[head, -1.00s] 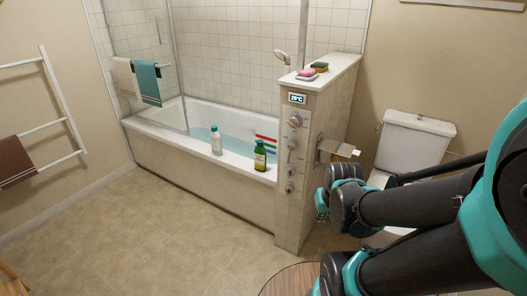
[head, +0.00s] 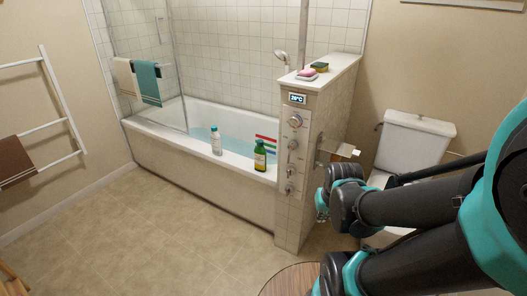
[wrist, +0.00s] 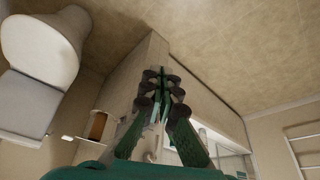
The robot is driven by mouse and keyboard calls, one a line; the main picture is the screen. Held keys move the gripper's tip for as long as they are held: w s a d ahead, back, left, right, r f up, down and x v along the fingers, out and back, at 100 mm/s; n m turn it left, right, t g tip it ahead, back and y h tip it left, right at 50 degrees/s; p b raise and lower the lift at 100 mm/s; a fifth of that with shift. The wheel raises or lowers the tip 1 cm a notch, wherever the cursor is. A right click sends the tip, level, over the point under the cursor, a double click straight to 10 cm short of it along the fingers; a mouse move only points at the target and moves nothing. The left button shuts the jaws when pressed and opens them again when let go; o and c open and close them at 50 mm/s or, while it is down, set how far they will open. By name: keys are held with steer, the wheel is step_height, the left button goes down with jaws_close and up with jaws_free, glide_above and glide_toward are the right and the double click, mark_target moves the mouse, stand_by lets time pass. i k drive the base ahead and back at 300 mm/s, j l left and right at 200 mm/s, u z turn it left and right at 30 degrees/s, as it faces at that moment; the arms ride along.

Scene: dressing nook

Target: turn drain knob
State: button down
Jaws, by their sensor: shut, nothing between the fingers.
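A column of knobs sits on the narrow end face of the tiled pillar beside the bath. In the head view the large top knob (head: 295,119) is above smaller knobs, including the lowest knob (head: 289,188). I cannot tell which one is the drain knob. My gripper (head: 322,207) is to the right of the lowest knob in the picture, apart from it as far as I can see. In the wrist view my gripper (wrist: 162,73) is shut and empty, its fingertips in front of the pillar (wrist: 145,52). The knobs are not clear there.
The bath (head: 200,185) holds water; a white bottle (head: 216,141) and a green bottle (head: 260,156) stand on its rim. A paper holder (head: 343,153) juts from the pillar near my arm. The toilet (head: 413,145) is to the right. Open floor lies left.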

mark_target(289, 190)
steer(key=k+l+z, duration=0.15)
steer(key=z, duration=0.3)
steer(key=k+l+z, duration=0.3)
steer(key=z, duration=0.15)
